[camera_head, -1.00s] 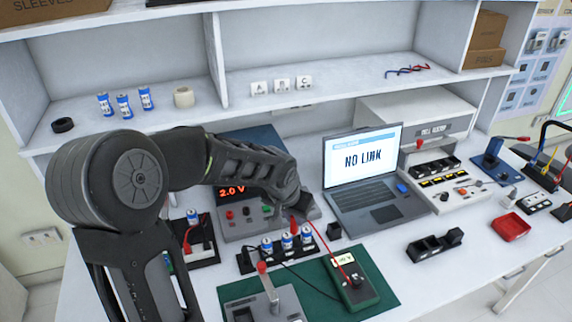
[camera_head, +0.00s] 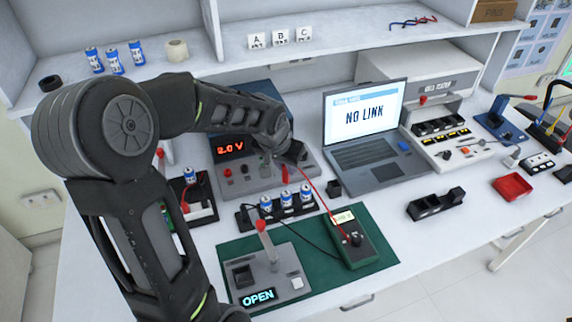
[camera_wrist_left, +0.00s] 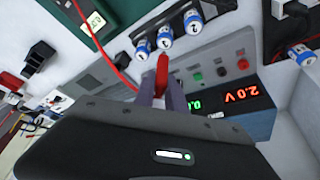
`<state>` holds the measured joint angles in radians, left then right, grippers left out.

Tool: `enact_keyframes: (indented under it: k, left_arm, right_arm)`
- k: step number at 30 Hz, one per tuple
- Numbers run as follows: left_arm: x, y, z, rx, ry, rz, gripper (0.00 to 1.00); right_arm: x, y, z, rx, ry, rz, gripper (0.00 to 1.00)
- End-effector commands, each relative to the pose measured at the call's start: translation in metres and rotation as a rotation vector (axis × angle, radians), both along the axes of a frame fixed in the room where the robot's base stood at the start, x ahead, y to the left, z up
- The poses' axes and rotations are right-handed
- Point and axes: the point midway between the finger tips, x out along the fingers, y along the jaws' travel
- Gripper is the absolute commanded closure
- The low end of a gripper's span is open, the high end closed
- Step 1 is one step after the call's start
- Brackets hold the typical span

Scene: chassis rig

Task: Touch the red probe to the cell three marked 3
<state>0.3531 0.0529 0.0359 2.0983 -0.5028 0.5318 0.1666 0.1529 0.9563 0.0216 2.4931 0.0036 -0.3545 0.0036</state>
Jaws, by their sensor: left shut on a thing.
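My left gripper (camera_head: 284,158) is shut on the red probe (camera_head: 285,175), which also shows in the left wrist view (camera_wrist_left: 162,72). The probe hangs above and behind the cell holder (camera_head: 243,217), its tip apart from the cells. Three blue-and-white cells stand in the holder: a left one (camera_head: 265,204), a middle one (camera_head: 285,200) and a right one (camera_head: 306,195). A red lead runs from the probe to the green meter (camera_head: 362,247). My right gripper is not in view.
A power supply (camera_head: 262,178) reading 2.0 V stands behind the holder. A laptop (camera_head: 376,178) showing NO LINK is to the right. A grey lever box (camera_head: 270,280) reading OPEN sits on the green mat (camera_head: 385,256) in front. Bare table lies right of the mat.

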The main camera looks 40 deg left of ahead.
Motion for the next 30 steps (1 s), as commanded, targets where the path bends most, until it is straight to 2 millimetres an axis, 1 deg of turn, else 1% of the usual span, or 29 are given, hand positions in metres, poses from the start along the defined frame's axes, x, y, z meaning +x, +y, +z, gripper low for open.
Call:
enact_keyframes:
  k: [1, 3, 9, 30]
  left_arm:
    - [0.000, 0.000, -0.009, 0.000, 0.000, 0.000, 1.00]
    - [0.000, 0.000, -0.015, 0.000, 0.000, -0.001, 1.00]
    - [0.000, 0.000, -0.023, -0.001, 0.000, -0.001, 1.00]
    - [0.000, 0.000, -0.024, 0.000, 0.000, 0.000, 1.00]
  right_arm:
    - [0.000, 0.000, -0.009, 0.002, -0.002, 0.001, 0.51]
    - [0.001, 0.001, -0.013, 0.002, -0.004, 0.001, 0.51]
    - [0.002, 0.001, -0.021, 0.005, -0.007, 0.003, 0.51]
    - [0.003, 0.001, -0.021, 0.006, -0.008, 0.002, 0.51]
